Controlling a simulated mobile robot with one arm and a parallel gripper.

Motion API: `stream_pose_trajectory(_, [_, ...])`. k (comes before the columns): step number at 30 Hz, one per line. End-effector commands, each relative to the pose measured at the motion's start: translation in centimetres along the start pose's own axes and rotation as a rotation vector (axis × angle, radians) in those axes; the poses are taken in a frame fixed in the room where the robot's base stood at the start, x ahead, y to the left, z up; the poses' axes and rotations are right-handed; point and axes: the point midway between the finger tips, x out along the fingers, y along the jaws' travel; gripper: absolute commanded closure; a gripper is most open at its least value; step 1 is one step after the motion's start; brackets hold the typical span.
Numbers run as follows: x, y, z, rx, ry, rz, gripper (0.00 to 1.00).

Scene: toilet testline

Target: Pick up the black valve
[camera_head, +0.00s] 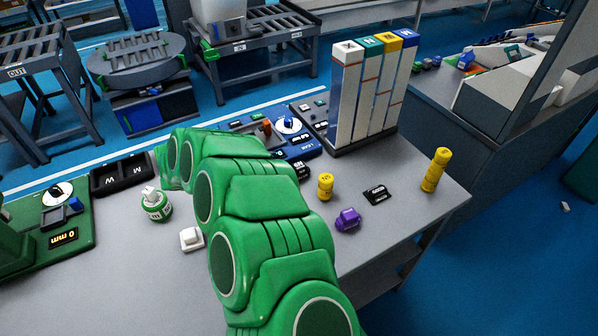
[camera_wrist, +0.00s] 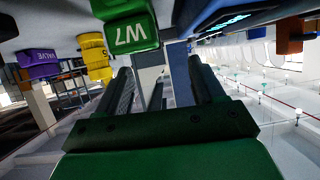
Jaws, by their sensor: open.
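A small black piece with a white label (camera_head: 377,194) lies on the grey table to the right of a purple valve (camera_head: 348,219). Another black piece with white marks (camera_head: 302,170) shows just beyond my arm. I cannot tell which one is the black valve. My gripper (camera_wrist: 160,85) shows in the wrist view with its two dark fingers apart and nothing visible held. In the head view it is hidden behind my green arm. The purple valve (camera_wrist: 38,63) also shows at the left of the wrist view, apart from the fingers. No black valve is clearly seen there.
A yellow cylinder (camera_head: 325,187) and a taller yellow stack (camera_head: 436,170) stand on the table (camera_head: 400,225). Tall white columns (camera_head: 345,95) rise at the back right. A blue test panel (camera_head: 305,149) lies behind my arm. A green W7 block (camera_wrist: 130,35) is close above the fingers in the wrist view.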

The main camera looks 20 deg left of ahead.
Motion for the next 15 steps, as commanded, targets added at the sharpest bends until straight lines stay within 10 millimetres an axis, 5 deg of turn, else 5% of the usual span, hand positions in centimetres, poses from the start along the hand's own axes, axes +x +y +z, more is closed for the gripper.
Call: stream_pose_trajectory(15, [2.9, 1.2, 0.3, -0.014, 0.021, 0.038, 0.32])
